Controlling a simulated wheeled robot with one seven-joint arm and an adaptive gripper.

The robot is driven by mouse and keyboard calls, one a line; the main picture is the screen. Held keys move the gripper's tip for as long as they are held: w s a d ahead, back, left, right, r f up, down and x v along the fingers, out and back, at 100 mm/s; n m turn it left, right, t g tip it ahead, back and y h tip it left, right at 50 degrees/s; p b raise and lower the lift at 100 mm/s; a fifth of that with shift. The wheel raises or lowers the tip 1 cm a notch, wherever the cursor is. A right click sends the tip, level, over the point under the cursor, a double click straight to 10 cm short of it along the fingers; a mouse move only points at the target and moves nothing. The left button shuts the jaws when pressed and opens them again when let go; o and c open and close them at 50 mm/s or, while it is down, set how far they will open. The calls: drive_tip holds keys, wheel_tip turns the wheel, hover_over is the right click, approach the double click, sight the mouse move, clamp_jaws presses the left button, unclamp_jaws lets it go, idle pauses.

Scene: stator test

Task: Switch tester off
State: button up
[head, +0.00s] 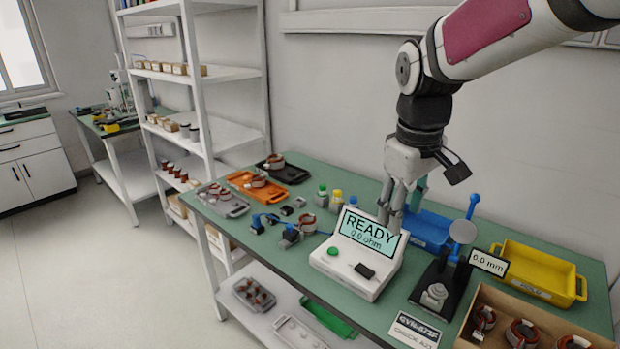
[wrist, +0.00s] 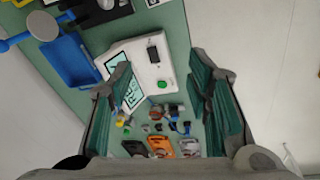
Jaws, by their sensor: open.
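The tester (head: 345,285) is a white box on the green bench, its sloped screen (head: 368,232) reading READY and 0.0 ohm. On its front panel are a round green button (head: 333,251) and a black switch (head: 365,271). In the wrist view the tester (wrist: 140,46) shows between and beyond the fingers, with its switch (wrist: 152,53) and green button (wrist: 162,84); the left finger covers part of the screen. My gripper (head: 390,212) is open and empty, pointing down by the screen's right upper edge in the head view. I cannot tell whether it touches the tester.
A black gauge stand (head: 437,285) with a 0.0 mm display stands right of the tester. Blue (head: 430,232) and yellow (head: 540,275) bins are behind it. A cardboard box (head: 545,322) of stators is at front right. Small parts and bottles lie left of the tester.

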sight(371, 273)
drive_tip(key=w+f+n+g+b, duration=0.2)
drive_tip(key=w+f+n, duration=0.1)
drive_tip(key=w+f, duration=0.9)
drive_tip(key=shift+y, duration=0.4)
drive_tip(key=f, duration=1.4)
drive_tip(key=shift+w+d, duration=0.1)
drive_tip(key=shift+d, duration=0.15)
